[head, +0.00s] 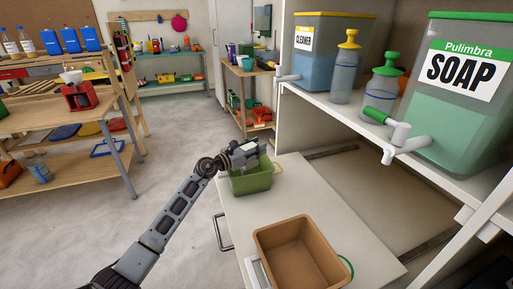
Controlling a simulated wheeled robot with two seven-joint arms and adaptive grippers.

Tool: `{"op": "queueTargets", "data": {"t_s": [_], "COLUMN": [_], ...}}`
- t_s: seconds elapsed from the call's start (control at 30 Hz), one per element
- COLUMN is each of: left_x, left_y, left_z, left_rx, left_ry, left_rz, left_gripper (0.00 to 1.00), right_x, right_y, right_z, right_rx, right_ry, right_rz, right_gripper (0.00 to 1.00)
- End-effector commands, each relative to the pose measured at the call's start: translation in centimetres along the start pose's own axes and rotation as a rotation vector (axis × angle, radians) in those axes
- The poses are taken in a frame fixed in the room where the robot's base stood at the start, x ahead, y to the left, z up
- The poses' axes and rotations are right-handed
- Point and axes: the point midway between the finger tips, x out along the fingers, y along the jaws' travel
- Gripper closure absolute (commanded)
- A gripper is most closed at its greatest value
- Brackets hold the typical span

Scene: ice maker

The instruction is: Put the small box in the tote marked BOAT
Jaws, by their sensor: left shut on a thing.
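My left gripper (243,157) is over the far part of the pulled-out counter, at the top of a green tote (252,183). It is shut on a small pale thing (249,148), which looks like the small box, though the gripper hides much of it. I cannot tell whether it touches the tote. A brown tote (272,268) stands nearer on the same counter and looks empty. No BOAT marking can be read on either tote. My right gripper is not in view.
Above the counter at right, a shelf (330,108) holds a CLEANER tank (322,70), pump bottles (347,75) and a SOAP tank (455,120), whose spigots jut out. A wooden workbench (60,105) stands at left. The counter between and beside the totes is clear.

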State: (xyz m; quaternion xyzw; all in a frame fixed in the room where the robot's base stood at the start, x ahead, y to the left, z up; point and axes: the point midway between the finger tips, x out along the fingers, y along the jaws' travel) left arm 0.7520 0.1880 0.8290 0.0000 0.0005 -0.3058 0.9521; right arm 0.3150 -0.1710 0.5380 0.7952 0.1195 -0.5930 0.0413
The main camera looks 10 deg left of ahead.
Motion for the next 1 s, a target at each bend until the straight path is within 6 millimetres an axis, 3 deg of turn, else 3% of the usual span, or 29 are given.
{"op": "queueTargets", "data": {"t_s": [0.27,0.3,0.47,1.0], "left_x": [0.01,0.01,0.01,0.01], "left_y": [0.0,-0.01,-0.01,-0.01], "left_z": [-0.27,-0.34,-0.33,0.13], "left_rx": [0.0,0.0,0.0,0.0], "left_ry": [-0.001,0.0,0.0,0.0], "left_rz": [0.0,0.0,0.0,0.0], "left_gripper": [0.95,0.65,0.45,0.45], "right_x": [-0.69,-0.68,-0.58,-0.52], "right_y": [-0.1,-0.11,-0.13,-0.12], "right_z": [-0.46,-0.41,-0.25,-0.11], "right_rx": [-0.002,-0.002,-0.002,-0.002], "right_ry": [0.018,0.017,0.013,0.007], "right_rz": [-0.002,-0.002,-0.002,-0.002], "right_gripper": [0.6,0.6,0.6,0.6]}}
